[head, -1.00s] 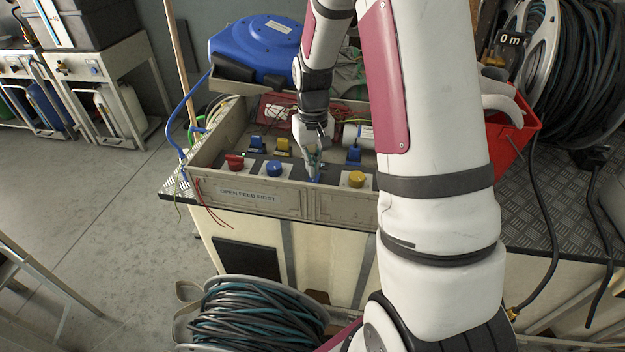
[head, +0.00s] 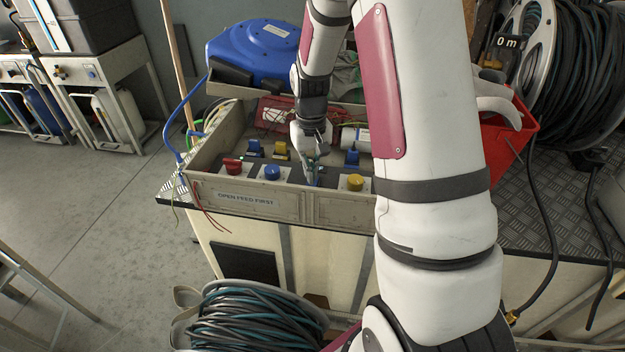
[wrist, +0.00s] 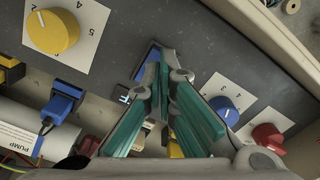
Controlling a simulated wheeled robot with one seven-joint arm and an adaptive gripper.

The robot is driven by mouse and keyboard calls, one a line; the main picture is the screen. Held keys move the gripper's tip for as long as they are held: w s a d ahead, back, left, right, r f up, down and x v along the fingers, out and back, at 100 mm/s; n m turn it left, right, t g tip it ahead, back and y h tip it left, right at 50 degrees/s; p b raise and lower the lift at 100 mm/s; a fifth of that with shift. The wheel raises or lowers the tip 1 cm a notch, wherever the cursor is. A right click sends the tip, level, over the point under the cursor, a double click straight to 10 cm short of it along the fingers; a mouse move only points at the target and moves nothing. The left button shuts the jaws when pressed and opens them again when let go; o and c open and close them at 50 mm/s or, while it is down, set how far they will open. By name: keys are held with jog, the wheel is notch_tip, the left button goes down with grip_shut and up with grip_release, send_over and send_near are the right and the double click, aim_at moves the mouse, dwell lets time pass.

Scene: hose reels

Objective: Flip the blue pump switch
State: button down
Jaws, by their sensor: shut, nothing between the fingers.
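The blue switch (wrist: 148,64) is set in the dark panel of the bench box, beside a partly covered white-lettered label. Most of it is hidden behind my fingers in the wrist view. In the head view a small blue part of it (head: 319,180) shows beside my fingertips. My gripper (head: 311,183) points down at the panel, shut and empty. In the wrist view my gripper's fingertips (wrist: 172,68) are right at the switch, overlapping it; I cannot tell whether they touch it. Which way the switch is tipped is not clear.
A yellow knob (wrist: 52,31), a blue knob (wrist: 224,109) and a red knob (wrist: 267,138) flank the switch. A blue plug (wrist: 63,103) is wired near a white pump cylinder (wrist: 25,140). The box's front wall (head: 250,200) reads "OPEN FEED FIRST". A blue reel (head: 255,52) stands behind.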

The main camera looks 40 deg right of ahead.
jog(key=shift+f+b, duration=0.65)
jog(key=shift+f, duration=0.45)
dwell(1.1)
jog(key=shift+r, duration=0.1)
jog(key=shift+r+p, duration=2.4)
jog(key=shift+r, duration=1)
